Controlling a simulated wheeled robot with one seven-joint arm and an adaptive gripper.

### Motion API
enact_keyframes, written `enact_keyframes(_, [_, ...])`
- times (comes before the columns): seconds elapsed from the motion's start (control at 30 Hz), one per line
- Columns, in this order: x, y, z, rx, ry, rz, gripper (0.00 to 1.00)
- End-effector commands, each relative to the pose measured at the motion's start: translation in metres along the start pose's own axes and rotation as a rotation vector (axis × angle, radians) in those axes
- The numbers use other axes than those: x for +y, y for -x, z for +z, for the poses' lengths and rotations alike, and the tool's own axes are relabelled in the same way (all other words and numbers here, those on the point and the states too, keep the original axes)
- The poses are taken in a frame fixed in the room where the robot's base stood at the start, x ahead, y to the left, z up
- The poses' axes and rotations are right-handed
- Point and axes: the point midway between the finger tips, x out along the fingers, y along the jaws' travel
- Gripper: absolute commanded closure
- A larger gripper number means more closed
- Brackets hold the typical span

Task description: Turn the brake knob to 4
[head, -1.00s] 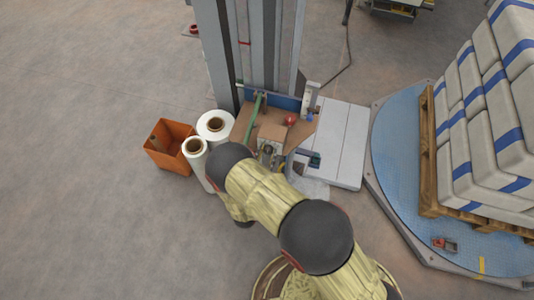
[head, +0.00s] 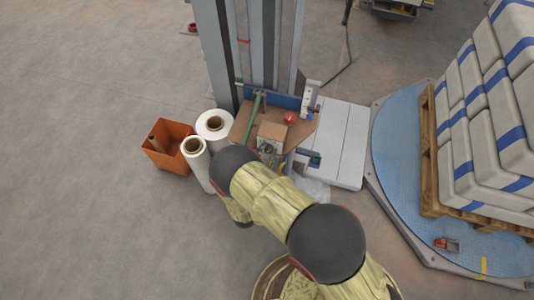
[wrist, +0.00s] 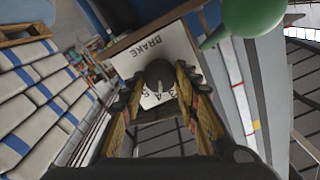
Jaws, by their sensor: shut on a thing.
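The brake knob (wrist: 158,72) is dark and round. It sits on a white plate (wrist: 145,47) marked BRAKE in the wrist view. My gripper (wrist: 160,82) is shut on the knob, with one finger on each side of it. A few digits show on the plate below the knob, partly hidden by the fingers. I cannot tell which digit the knob points to. In the head view my gripper (head: 268,154) is small and partly hidden by my arm, beside a brown box-like housing (head: 272,131).
A green ball (wrist: 250,16) is close to the plate's right in the wrist view. White film rolls (head: 196,160) and an orange bin (head: 168,158) stand left of the machine column. A pallet of sacks (head: 490,120) rests on a blue turntable (head: 400,150) at right.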

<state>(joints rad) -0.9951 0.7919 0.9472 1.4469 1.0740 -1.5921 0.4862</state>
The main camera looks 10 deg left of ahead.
Motion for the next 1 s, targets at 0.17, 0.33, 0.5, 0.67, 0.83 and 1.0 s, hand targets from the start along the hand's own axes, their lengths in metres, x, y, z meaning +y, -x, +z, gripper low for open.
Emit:
enact_keyframes(0.17, [0.0009, 0.0004, 0.001, -0.002, -0.054, 0.0, 0.94])
enact_keyframes(0.33, [0.001, 0.0005, 0.0007, -0.002, -0.074, 0.0, 0.94])
enact_keyframes(0.5, [0.001, 0.0006, 0.0007, -0.002, -0.076, 0.0, 0.94])
enact_keyframes(0.67, [0.001, 0.0006, 0.0007, -0.002, -0.076, 0.0, 0.94])
enact_keyframes(0.83, [0.0009, 0.0005, 0.0006, -0.002, -0.076, 0.0, 0.6])
enact_keyframes(1.0, [0.0007, 0.0003, 0.0003, -0.001, -0.076, 0.0, 0.52])
